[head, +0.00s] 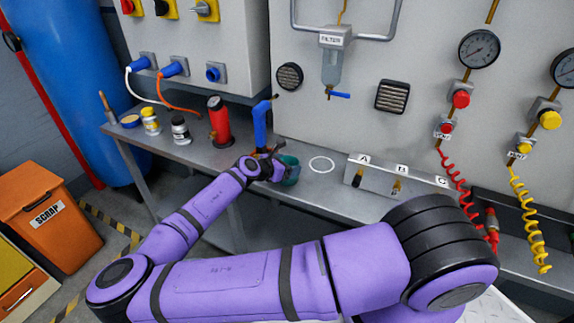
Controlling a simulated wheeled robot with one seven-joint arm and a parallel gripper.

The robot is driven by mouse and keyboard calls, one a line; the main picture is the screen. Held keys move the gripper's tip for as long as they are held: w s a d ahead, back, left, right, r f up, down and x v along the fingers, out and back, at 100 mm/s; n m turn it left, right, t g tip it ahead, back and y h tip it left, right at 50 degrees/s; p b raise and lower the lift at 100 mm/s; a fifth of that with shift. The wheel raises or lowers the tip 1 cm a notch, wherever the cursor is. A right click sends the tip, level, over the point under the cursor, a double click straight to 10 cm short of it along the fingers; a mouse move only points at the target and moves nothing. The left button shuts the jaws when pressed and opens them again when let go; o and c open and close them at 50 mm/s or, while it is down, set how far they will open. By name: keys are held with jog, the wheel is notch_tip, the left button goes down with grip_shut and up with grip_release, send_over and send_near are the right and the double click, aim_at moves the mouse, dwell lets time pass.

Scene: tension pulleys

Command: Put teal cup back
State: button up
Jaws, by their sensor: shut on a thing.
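The teal cup (291,170) is over the workbench, just right of my gripper (279,172). My gripper is shut on the cup, and the fingers and wrist hide part of it. I cannot tell whether the cup's base touches the bench. A white ring outline (321,165) is marked on the bench top a short way right of the cup. The ring is empty.
A blue tool (262,125) stands upright behind my gripper. A red bottle (219,122) and small jars (180,130) stand farther left on the bench (200,155). A grey labelled block (385,177) with fittings stands right of the ring.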

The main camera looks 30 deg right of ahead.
jog(key=o, duration=1)
